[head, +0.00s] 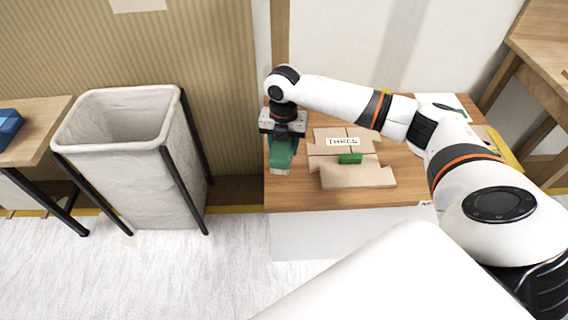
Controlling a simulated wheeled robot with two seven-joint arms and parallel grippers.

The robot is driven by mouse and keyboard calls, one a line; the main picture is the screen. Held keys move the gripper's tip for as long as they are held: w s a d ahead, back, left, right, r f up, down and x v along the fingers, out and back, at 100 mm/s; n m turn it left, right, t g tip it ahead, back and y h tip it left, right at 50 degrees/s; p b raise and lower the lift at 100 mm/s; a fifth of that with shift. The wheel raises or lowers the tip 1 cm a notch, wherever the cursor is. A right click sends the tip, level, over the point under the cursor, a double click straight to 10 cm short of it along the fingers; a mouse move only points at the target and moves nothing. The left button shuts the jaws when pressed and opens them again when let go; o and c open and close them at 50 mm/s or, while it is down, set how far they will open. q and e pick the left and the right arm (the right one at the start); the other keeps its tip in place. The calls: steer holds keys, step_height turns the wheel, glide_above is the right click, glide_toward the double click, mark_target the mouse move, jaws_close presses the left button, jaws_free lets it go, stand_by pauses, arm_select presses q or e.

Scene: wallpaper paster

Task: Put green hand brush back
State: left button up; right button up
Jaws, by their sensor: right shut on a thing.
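My right gripper (283,130) is at the left end of the wooden table (400,198), pointing down. It is shut on the green hand brush (281,154), whose green body hangs below the jaws with a pale lower edge. I cannot tell whether the brush touches the tabletop. To its right lie flat cardboard pieces (362,178) with a label reading "THREE" (343,142). A small green block (350,158) lies on the cardboard. My left gripper is not in view.
A tall whitish bin (130,185) with dark legs stands left of the table, open and apparently empty. A blue object (9,119) sits on another wooden table (40,125) at far left. A yellow item (503,148) lies at the table's right end. Another wooden stand (545,55) is at upper right.

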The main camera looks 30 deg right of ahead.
steer(key=shift+w+d+f+n, duration=0.15)
steer(key=shift+w+d+n, duration=0.25)
steer(key=shift+n, duration=0.5)
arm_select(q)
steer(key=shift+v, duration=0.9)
arm_select(e)
step_height(320, 180, down, 3)
steer(key=shift+r+b, duration=0.1)
steer(key=shift+b, duration=0.6)
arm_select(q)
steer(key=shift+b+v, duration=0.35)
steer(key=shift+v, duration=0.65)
arm_select(e)
step_height(320, 180, down, 7)
steer(key=shift+r, duration=0.1)
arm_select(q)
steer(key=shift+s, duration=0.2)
arm_select(e)
steer(key=shift+f, duration=0.25)
steer(key=o, duration=1)
